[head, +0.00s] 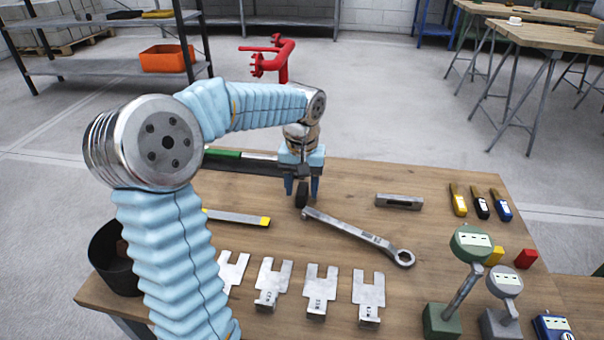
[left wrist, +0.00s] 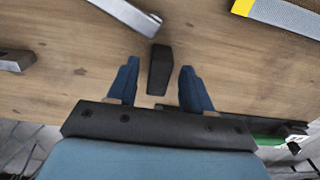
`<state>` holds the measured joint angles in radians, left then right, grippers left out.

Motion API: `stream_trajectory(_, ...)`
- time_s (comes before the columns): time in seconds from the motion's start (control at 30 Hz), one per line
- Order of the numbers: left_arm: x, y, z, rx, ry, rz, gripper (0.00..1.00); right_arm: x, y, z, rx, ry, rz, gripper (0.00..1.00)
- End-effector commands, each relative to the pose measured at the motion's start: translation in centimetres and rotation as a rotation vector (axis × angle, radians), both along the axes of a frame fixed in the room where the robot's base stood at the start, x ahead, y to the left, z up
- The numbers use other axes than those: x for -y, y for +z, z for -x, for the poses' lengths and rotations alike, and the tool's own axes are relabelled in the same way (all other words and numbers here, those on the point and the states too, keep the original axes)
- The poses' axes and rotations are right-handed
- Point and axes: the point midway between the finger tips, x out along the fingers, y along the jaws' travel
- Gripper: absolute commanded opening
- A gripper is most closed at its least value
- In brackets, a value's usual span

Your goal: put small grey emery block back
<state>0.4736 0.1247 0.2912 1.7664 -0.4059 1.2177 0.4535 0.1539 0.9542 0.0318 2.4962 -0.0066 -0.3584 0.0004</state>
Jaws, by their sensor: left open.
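The small emery block (head: 302,195) is dark grey, almost black. It is at the far part of the wooden table, near the head of the wrench. In the left wrist view the block (left wrist: 160,68) lies between the two blue fingers, with a gap on each side. My left gripper (head: 303,188) points down over the block. It is open, and its blue fingertips (left wrist: 160,85) are apart and hold nothing. How high the fingertips are above the table is hard to tell. My right gripper is in neither view.
A long wrench (head: 355,237) lies just right of the block. A yellow-ended file (head: 237,217) lies to the left, and a steel level (head: 398,201) to the right. Several slotted shims (head: 318,290) line the front. A dark bin (head: 112,262) stands at left, dial gauges (head: 472,244) at right.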

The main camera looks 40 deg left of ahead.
Motion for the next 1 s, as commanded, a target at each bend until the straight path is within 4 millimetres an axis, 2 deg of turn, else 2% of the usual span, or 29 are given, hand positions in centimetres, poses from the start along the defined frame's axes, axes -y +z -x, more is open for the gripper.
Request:
stream_trajectory(0.17,0.0,3.2,-0.1,0.008,0.000,-0.001,0.50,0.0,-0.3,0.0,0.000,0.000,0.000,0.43)
stream_trajectory(0.4,0.0,8.7,-0.1,0.005,-0.001,-0.001,0.50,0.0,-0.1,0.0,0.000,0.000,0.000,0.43)
stream_trajectory(0.5,0.0,10.3,-0.1,0.004,-0.001,-0.001,0.50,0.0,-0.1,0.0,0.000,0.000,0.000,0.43)
stream_trajectory(0.7,0.0,11.7,0.0,0.002,0.000,0.000,0.50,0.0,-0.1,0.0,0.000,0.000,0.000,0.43)
stream_trajectory(1.0,0.0,11.8,0.0,0.001,0.000,0.000,0.50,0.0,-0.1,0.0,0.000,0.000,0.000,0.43)
